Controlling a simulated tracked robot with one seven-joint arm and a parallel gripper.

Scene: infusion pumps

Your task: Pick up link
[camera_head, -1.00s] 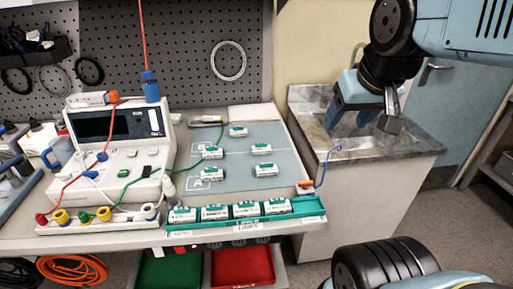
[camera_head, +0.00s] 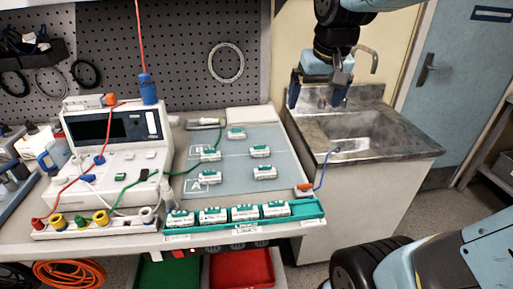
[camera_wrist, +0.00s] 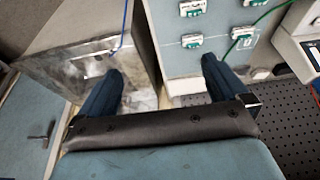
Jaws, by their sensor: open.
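Several small white-and-green blocks are in view; I cannot tell which thing is the link. Some lie spaced out on the grey-blue mat (camera_head: 235,180), such as the back block (camera_head: 236,134) and the right front block (camera_head: 264,172). Others sit in a row in the green tray (camera_head: 310,212) at the bench's front edge, one at its right end (camera_head: 276,209). My gripper (camera_head: 318,98) is open and empty, pointing down near the sink, right of and apart from the blocks. In the wrist view its fingers (camera_wrist: 160,70) are spread, with blocks such as one (camera_wrist: 192,41) beyond.
A white device (camera_head: 115,145) with red and green leads stands left of the mat. An orange piece with a blue cord (camera_head: 322,172) is at the mat's right corner. A sink counter (camera_head: 385,150) stands right of the bench. A pegboard (camera_head: 190,55) is behind.

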